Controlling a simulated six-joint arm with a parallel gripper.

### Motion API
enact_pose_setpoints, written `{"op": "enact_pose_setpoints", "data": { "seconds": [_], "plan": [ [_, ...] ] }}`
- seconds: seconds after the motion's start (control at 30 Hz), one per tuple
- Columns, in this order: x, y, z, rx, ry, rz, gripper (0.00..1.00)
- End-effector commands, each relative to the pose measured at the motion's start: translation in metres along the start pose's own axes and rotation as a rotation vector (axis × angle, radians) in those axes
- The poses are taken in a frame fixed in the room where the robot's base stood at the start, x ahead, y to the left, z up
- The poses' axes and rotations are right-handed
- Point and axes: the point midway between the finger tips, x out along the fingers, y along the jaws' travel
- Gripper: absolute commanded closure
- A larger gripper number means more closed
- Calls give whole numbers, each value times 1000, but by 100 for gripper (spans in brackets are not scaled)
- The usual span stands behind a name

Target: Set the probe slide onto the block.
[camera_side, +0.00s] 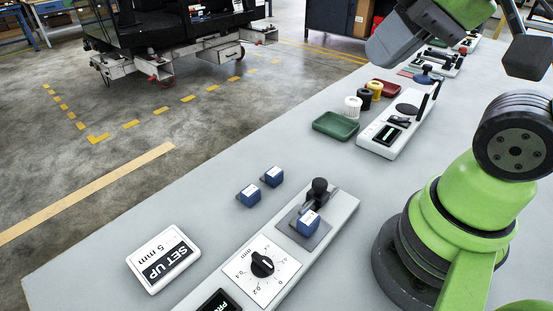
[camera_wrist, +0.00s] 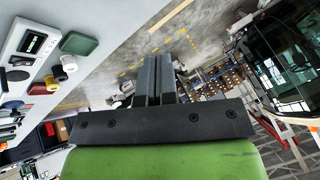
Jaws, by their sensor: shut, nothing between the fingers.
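A long pale instrument (camera_side: 340,208) lies at the front of the table in the side view. It carries a dial with a black knob (camera_side: 262,265) and a dark plate. A blue block (camera_side: 308,223) with a light label sits on that plate. Close behind the block stands a black round-topped handle (camera_side: 319,188), which looks like the probe slide; whether it touches the block cannot be told. My gripper (camera_wrist: 158,60) is shut and empty in the wrist view, pointing over the floor away from the instrument. Its fingertips are not clear in the side view.
Two loose blue blocks (camera_side: 248,194) (camera_side: 272,176) lie left of the instrument. A sign reading "SET UP 5 mm" (camera_side: 163,259) lies nearer the front. Another instrument (camera_side: 380,147), a green tray (camera_side: 336,125), a red tray (camera_side: 387,88) and spools (camera_side: 352,106) stand farther back. The table between is bare.

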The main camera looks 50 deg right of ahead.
Motion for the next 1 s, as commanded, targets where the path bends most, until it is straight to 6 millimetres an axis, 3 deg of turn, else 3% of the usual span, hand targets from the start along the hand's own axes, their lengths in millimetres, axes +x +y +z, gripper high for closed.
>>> {"op": "enact_pose_setpoints", "data": {
  "seconds": [0.17, 0.37, 0.63, 0.8, 1.0],
  "plan": [
    [-2, 0, 2, -21, 11, -7, 100],
    [24, 15, -22, 227, -115, 103, 100],
    [82, 72, -52, 737, -329, 276, 100],
    [116, 114, -53, 1027, -442, 353, 100],
    [136, 143, -46, 1214, -514, 394, 100]
  ]
}}
